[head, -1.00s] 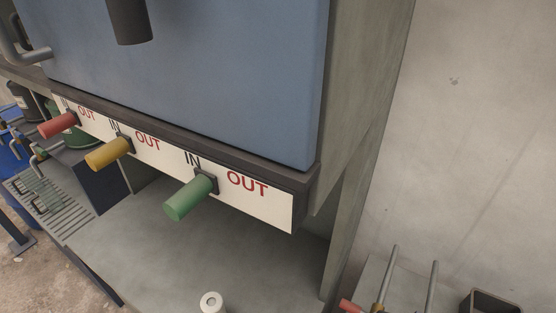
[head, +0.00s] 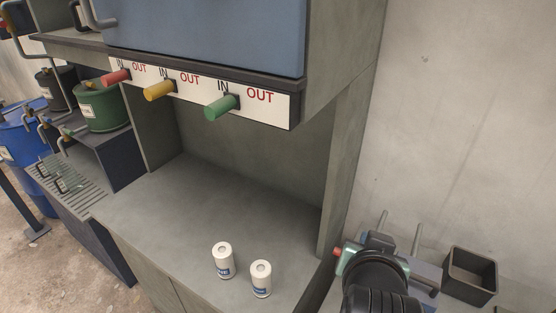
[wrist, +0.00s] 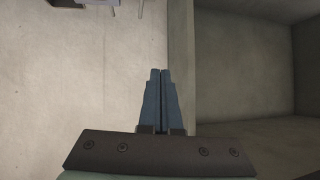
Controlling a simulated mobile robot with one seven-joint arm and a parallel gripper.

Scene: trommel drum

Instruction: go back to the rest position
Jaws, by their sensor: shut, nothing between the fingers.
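My gripper shows in the wrist view (wrist: 160,100) with its two dark fingers pressed together, shut and empty. It points toward bare floor or wall, beside a grey box-like recess on the right of that view. In the head view my dark arm comes up at the lower right, at the right end of the grey counter (head: 190,210); the fingertips are hidden there.
A blue cabinet (head: 210,35) carries a red handle (head: 116,77), a yellow handle (head: 158,90) and a green handle (head: 221,107) on an IN/OUT panel. Two white canisters (head: 223,260) (head: 261,279) stand at the counter's front. A dark open bin (head: 470,275) is at right.

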